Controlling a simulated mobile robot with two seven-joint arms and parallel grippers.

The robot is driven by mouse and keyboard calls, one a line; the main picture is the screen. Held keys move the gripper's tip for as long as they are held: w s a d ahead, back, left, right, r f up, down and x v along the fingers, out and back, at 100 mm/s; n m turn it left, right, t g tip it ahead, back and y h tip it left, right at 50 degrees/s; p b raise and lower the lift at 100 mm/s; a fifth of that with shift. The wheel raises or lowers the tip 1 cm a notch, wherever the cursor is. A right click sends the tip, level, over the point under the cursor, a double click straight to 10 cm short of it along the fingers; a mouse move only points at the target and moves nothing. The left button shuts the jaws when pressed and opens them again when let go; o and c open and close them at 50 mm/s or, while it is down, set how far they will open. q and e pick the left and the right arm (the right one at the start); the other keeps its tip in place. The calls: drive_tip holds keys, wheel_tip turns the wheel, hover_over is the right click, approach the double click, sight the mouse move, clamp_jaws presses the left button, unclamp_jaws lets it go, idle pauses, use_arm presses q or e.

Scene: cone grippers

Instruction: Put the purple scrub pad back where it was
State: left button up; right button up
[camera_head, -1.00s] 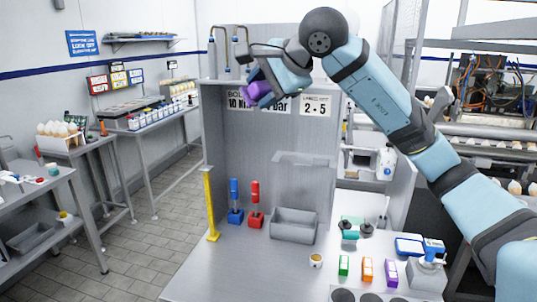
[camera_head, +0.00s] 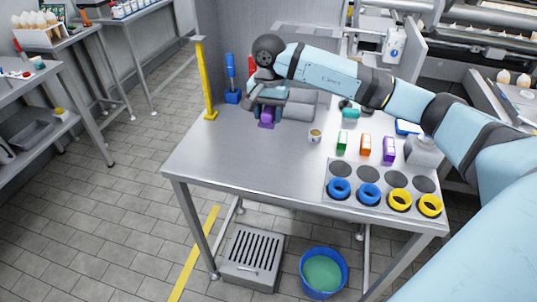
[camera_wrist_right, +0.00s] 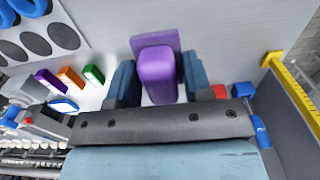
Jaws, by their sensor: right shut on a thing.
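My right gripper (camera_head: 268,112) is shut on the purple scrub pad (camera_head: 267,117), low over the table's left half. In the right wrist view the purple scrub pad (camera_wrist_right: 157,72) sits between the two blue-grey fingers of my right gripper (camera_wrist_right: 159,84). A flat purple square (camera_head: 266,125) lies on the table right by the pad; the wrist view shows this square (camera_wrist_right: 154,41) just beyond it, partly hidden by it. I cannot tell whether the pad touches the square or the table. My left gripper is not in view.
A yellow post (camera_head: 207,80) and a blue-handled tool (camera_head: 231,78) stand left of the arm. A small cup (camera_head: 315,135) and green, orange and purple blocks (camera_head: 366,146) stand to the right. A grey bin (camera_head: 300,106) is partly behind the gripper. The front left tabletop (camera_head: 230,155) is clear.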

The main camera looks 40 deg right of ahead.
sight(268, 161)
wheel_tip(268, 161, down, 15)
drive_tip(key=shift+r+p, duration=0.1)
drive_tip(key=shift+p, duration=0.3)
drive_tip(key=o, duration=0.8)
drive_tip(key=shift+o, duration=0.2)
